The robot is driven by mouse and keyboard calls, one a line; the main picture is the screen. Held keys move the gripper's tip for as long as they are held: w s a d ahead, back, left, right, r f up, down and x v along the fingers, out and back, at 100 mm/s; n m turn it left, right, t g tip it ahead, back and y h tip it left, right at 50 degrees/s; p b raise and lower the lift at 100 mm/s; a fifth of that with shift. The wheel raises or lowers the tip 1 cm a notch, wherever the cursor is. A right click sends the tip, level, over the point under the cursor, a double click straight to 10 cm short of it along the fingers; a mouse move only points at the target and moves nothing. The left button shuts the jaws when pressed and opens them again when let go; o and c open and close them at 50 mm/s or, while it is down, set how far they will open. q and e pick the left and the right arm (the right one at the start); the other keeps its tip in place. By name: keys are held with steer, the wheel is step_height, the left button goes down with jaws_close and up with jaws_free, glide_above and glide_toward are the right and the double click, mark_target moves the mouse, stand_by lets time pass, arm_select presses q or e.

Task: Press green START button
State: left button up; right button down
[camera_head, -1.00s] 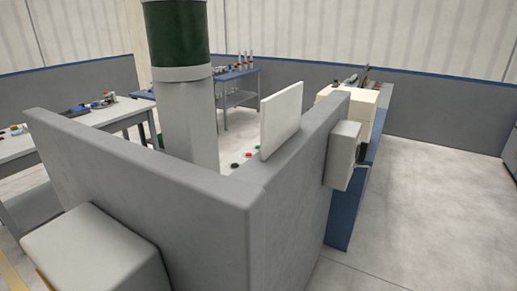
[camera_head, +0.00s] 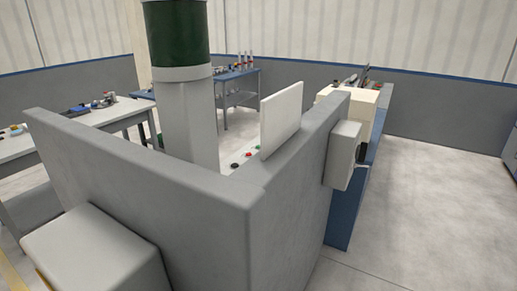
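A short row of small red and green buttons (camera_head: 248,154) shows just left of an upright white panel (camera_head: 282,118), behind the corner of the grey wall. They are very small, and I cannot read any START label on them. The lower part of the surface they sit on is hidden by the wall. Neither of my grippers is in view.
A low grey wall (camera_head: 140,170) with a corner stands close in front. A grey column with a dark green top (camera_head: 177,35) rises behind it. A grey box (camera_head: 342,152) hangs on the wall's right side. Open floor (camera_head: 430,200) lies to the right.

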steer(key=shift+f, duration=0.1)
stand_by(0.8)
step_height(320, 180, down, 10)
steer(key=b, duration=1)
